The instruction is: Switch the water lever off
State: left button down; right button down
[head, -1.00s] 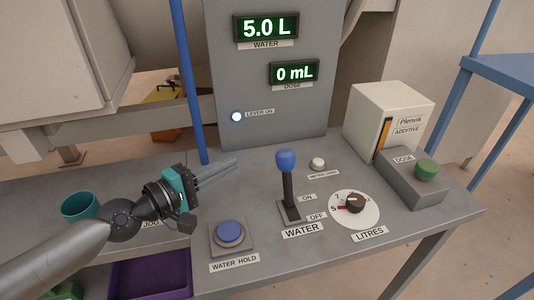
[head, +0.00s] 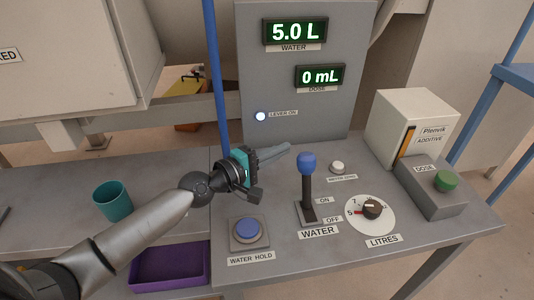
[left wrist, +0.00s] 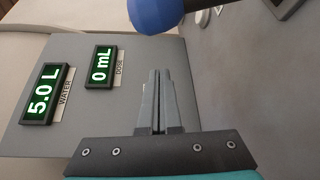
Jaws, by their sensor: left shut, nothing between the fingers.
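The water lever (head: 307,188) is a black stick with a blue knob, standing nearly upright in its slot beside the ON and OFF labels. Its blue knob also shows at the top of the left wrist view (left wrist: 165,12). The LEVER ON lamp (head: 261,116) is lit, and the water display (head: 295,32) reads 5.0 L. My left gripper (head: 287,149) is shut and empty, with its fingertips just left of and behind the knob in the head view. In the left wrist view the closed fingers (left wrist: 157,78) point toward the knob, with a gap showing. My right gripper is not in view.
A WATER HOLD button (head: 248,230) sits left of the lever, and a LITRES dial (head: 371,209) sits right. A dose box (head: 434,187) and white additive box (head: 411,125) stand farther right. A teal cup (head: 113,201) and purple tray (head: 168,265) are at left.

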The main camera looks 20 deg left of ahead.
aim_at(307, 183)
pick_arm(q)
jog(key=s+d+p, duration=0.2)
jog(key=d+p, duration=0.1)
jog(key=shift+d+r, duration=0.1)
jog(key=shift+r, duration=0.25)
jog(key=shift+s+d, duration=0.1)
jog(key=shift+s, duration=0.1)
